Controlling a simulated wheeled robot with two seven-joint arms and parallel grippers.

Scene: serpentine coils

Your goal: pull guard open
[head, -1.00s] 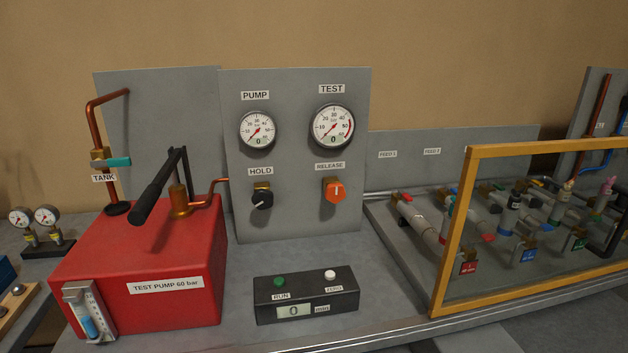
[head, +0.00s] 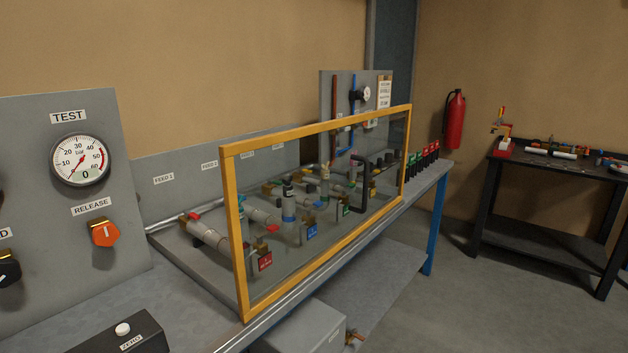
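The guard (head: 229,197) is a clear panel in a yellow-orange frame. It stands upright along the front edge of the bench in the middle of the head view. A dark handle (head: 361,185) shows near its right end. Behind the panel are pipes and valves with red, blue and green tags. Neither of my grippers is in view, so nothing is seen touching the guard.
A test panel with a gauge (head: 80,160) and an orange release knob (head: 104,232) stands at left. A black box (head: 120,338) sits at lower left. A dark side table (head: 545,205) and a fire extinguisher (head: 455,120) are at right. The floor (head: 450,300) before the bench's right end looks clear.

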